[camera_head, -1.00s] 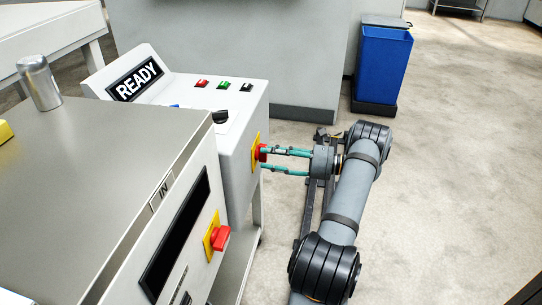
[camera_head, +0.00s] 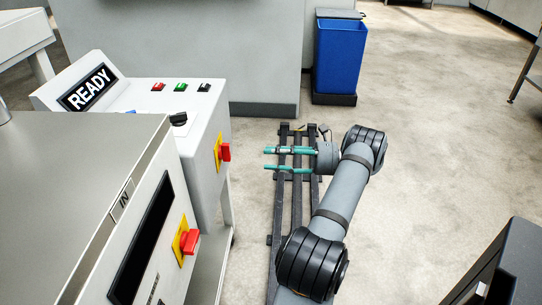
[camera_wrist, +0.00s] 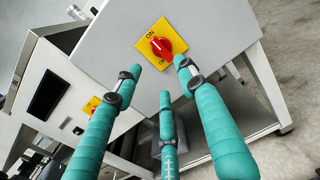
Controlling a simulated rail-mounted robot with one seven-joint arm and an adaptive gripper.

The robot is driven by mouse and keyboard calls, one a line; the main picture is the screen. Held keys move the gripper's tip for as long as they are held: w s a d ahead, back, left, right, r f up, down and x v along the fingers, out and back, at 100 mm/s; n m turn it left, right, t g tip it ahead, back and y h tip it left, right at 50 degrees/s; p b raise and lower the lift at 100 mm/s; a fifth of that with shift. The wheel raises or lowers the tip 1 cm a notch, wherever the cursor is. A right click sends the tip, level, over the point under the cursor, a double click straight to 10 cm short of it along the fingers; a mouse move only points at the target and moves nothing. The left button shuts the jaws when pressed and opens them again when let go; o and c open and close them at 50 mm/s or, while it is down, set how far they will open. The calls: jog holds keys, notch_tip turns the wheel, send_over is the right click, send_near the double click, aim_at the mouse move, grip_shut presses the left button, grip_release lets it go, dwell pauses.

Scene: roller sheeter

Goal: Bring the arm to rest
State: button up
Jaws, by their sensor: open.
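My gripper (camera_head: 268,159) has green fingers, spread apart and empty. In the head view it is held out to the left over the dark floor rail, to the right of the control box and apart from it. A red rotary switch on a yellow plate (camera_head: 224,152) is on the box's right side. In the wrist view this red switch (camera_wrist: 160,45) is ahead of the fingers, beyond their tips, with ON and part of another label beside it. A second red switch (camera_head: 188,241) is on the front of the nearer machine.
The control box (camera_head: 140,95) shows READY and has red, green and black buttons on top. A blue bin (camera_head: 339,58) stands at the back. The floor rail (camera_head: 279,210) runs under my arm. Open floor (camera_head: 440,140) lies to the right. A dark object (camera_head: 515,265) is at lower right.

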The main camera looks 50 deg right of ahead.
aim_at(230, 154)
dwell(0.4)
jog(key=x, duration=1.1)
jog(key=shift+w+a, duration=0.3)
jog(key=shift+w, duration=0.1)
jog(key=v, duration=1.2)
jog(key=x, duration=1.2)
jog(key=shift+a, duration=0.2)
jog(key=shift+d+f+n+b, duration=0.15)
jog(key=shift+f+n+b, duration=0.1)
jog(key=shift+n+b, duration=0.3)
jog(key=shift+r+n+b, duration=0.2)
jog(key=shift+n+b, duration=0.25)
jog(key=shift+n, duration=0.5)
